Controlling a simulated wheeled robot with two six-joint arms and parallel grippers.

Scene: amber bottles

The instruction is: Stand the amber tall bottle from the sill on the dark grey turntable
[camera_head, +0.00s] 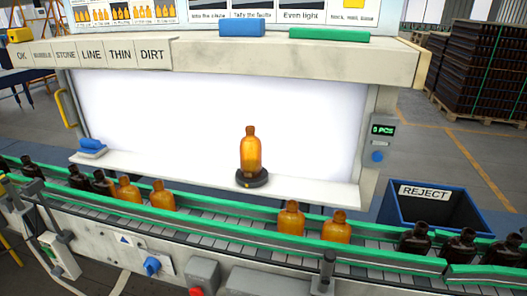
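An amber tall bottle (250,152) stands upright in front of the bright white panel. Its base is over the dark grey turntable (253,181), a round disc on the white sill (310,188), and it appears to rest on it. No gripper is around the bottle. Neither my left nor my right gripper is in view.
A conveyor with green rails (225,227) runs along the front, carrying several amber and dark bottles. A blue-handled object (92,147) lies at the sill's left end. A blue reject bin (432,208) stands at right. The sill is otherwise clear.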

